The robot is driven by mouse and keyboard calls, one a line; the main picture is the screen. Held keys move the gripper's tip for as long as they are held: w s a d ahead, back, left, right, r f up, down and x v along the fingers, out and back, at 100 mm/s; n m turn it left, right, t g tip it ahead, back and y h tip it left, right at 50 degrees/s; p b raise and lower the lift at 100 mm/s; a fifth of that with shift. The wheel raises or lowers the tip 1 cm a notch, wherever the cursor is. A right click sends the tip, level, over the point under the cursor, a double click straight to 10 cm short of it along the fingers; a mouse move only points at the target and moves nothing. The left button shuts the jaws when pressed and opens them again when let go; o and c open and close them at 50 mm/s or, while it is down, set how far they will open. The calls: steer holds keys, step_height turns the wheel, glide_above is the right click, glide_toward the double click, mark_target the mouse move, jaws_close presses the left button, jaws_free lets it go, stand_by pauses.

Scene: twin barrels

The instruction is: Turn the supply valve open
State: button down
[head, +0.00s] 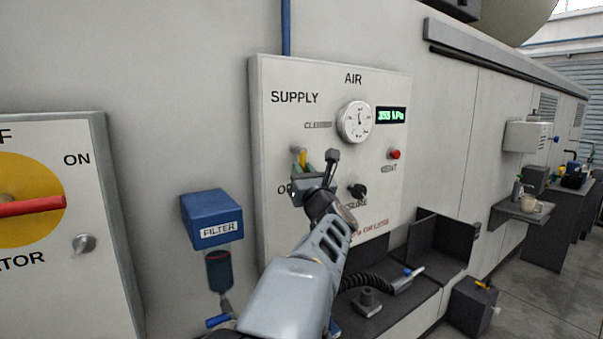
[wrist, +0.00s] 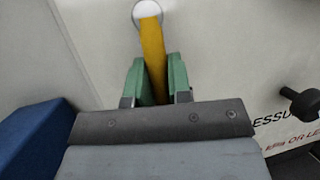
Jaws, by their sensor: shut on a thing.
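The supply valve's yellow handle (head: 302,157) is on the white AIR panel (head: 340,95), under the word SUPPLY. In the wrist view the handle (wrist: 151,40) runs down from a round pale pivot (wrist: 147,10) to between my green fingertips. My gripper (head: 304,170) is shut on the handle, one finger on each side. A label partly reading "CL" (head: 317,125) is above and right of the handle. Another label starting with O (head: 284,190) is at its lower left, mostly hidden by my gripper. The handle's lower end is hidden too.
A gauge (head: 354,122), a green display (head: 391,115), a red button (head: 394,154) and a black knob (head: 357,191) are to the right. A blue filter box (head: 212,217) juts out at lower left. Dark bins (head: 440,240) stand below right.

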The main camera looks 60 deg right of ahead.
steer(key=c, duration=1.1)
jaws_free()
steer(key=shift+s, duration=0.1)
steer(key=b+v, duration=0.3)
steer(key=v, duration=1)
steer(key=shift+s+a+f, duration=0.2)
steer(key=shift+a+f, duration=0.05)
